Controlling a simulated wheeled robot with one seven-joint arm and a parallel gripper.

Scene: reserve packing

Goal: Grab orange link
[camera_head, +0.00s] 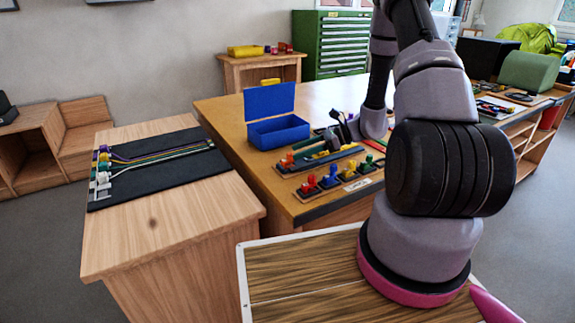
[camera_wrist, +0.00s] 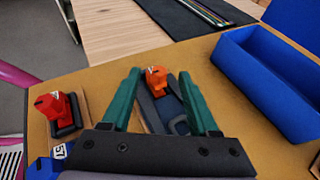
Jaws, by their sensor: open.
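The orange link (camera_wrist: 157,78) stands on a dark holder near the table's edge. It also shows in the head view (camera_head: 287,160), at the left end of the back row on the wooden table. In the wrist view my gripper (camera_wrist: 161,76) is open, with one green finger on each side of the link in the picture. I cannot tell whether either finger touches it. In the head view my gripper (camera_head: 308,154) is low over the table, just right of the link and partly lost among the dark parts there.
A red piece (camera_wrist: 54,108) on a dark base stands left of my fingers, in a front row of coloured pieces. An open blue box (camera_wrist: 265,80) stands close on the right. A lower bench (camera_head: 165,222) holds a black mat (camera_head: 155,182) with coloured rods.

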